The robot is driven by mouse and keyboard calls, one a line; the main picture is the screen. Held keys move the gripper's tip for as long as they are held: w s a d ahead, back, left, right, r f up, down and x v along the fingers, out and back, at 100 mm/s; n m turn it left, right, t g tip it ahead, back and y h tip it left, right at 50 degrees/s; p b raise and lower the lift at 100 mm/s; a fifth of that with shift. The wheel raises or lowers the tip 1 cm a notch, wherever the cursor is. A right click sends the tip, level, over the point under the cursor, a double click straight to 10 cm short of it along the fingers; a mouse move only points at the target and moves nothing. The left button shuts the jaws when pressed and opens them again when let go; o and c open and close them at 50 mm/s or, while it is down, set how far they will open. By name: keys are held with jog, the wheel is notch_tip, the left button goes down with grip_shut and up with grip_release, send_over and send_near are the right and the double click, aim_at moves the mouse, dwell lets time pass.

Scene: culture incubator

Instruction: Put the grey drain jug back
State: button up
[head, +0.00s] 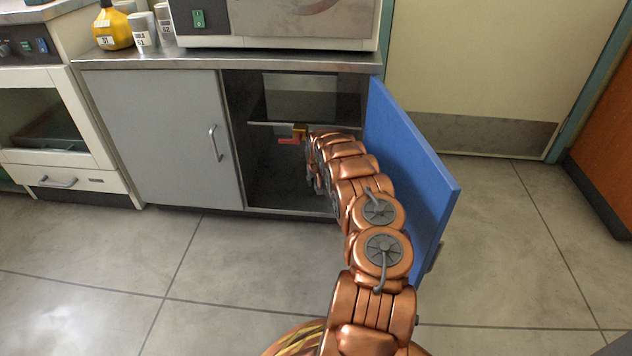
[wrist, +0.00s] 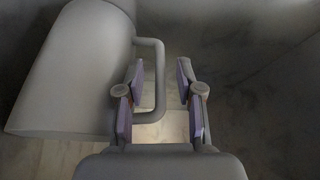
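The grey jug (wrist: 75,75) fills the left of the wrist view, with its loop handle (wrist: 161,85) towards the right. My gripper (wrist: 160,64) is open, its two fingers apart. In the head view my arm reaches into the open compartment of the low cabinet (head: 165,135). The jug cannot be made out there, and my fingertips are hidden.
A blue door (head: 415,170) stands open just right of my arm. A red and yellow fitting (head: 292,136) hangs inside the compartment, left of my arm. A pale panel (head: 300,97) is above it. A yellow bottle (head: 114,29) and cups stand on the counter. The floor in front is clear.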

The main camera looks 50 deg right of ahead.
jog(key=shift+p+v, duration=2.2)
jog(key=shift+v, duration=3.65)
jog(key=s+a+r+n+g+y, duration=0.1)
jog(key=s+a+r, duration=0.3)
jog(key=a+r, duration=0.45)
jog(key=s+a+r+n+g, duration=0.1)
jog(key=s+a+r, duration=0.35)
jog(key=a, duration=0.65)
jog(key=s+a+r+n+g+y, duration=0.1)
jog(key=s+a+r, duration=0.3)
jog(key=a+r, duration=0.5)
jog(key=s+a+r+n+g, duration=0.2)
jog(key=s+a, duration=0.8)
jog(key=s, duration=0.4)
jog(key=s+a+r+n+g, duration=0.1)
jog(key=s+a+n, duration=0.1)
jog(key=s+a, duration=0.9)
jog(key=s, duration=0.3)
jog(key=shift+r+n+g+y, duration=0.4)
jog(key=shift+a, duration=0.1)
jog(key=r+p, duration=0.1)
jog(key=s+r+p, duration=0.1)
jog(key=r+p, duration=0.1)
jog(key=shift+s+r, duration=0.25)
